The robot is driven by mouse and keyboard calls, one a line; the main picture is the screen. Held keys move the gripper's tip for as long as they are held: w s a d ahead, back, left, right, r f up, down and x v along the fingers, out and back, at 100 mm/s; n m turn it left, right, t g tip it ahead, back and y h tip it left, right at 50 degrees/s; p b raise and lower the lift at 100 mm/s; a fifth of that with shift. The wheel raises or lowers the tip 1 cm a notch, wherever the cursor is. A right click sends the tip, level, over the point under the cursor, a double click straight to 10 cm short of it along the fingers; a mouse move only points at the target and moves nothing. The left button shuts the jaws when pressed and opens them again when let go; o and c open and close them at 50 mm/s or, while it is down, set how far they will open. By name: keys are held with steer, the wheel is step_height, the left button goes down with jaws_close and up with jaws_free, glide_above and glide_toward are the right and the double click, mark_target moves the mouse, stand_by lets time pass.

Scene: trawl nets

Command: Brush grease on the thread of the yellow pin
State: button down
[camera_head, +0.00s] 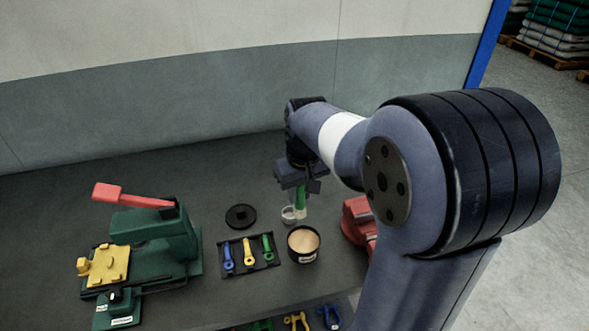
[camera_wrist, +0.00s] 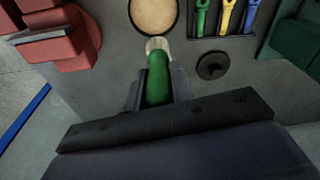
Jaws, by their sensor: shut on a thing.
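The yellow pin (camera_head: 248,252) lies in a black tray (camera_head: 276,259) between a blue pin (camera_head: 228,256) and a green pin (camera_head: 267,247); it also shows at the top of the wrist view (camera_wrist: 227,17). My gripper (camera_head: 299,187) is shut on a green-handled brush (camera_wrist: 159,78), behind the tray. The brush's pale bristles (camera_wrist: 157,44) point down, near the grease pot in the wrist view. The black pot of tan grease (camera_head: 303,243) stands open right of the tray. I cannot tell whether the bristles carry grease.
A round black lid (camera_head: 240,216) lies behind the tray. A green press (camera_head: 158,235) with a red lever stands left. A red tool (camera_head: 357,218) stands right, partly behind my arm. Coloured shackles (camera_head: 297,320) are below the front edge.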

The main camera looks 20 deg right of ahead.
steer(key=shift+s+f+b, duration=0.55)
steer(key=shift+f+b, duration=0.15)
steer(key=shift+f, duration=0.3)
steer(key=shift+s+f+b, duration=0.55)
steer(key=shift+f+b, duration=0.1)
steer(key=shift+f, duration=0.3)
steer(key=shift+s+f+b, duration=0.55)
steer(key=shift+f+b, duration=0.15)
steer(key=shift+f, duration=0.3)
steer(key=shift+f+b, duration=0.3)
steer(key=shift+f, duration=0.25)
steer(key=shift+r, duration=0.1)
step_height(320, 180, up, 7)
steer(key=p, duration=0.6)
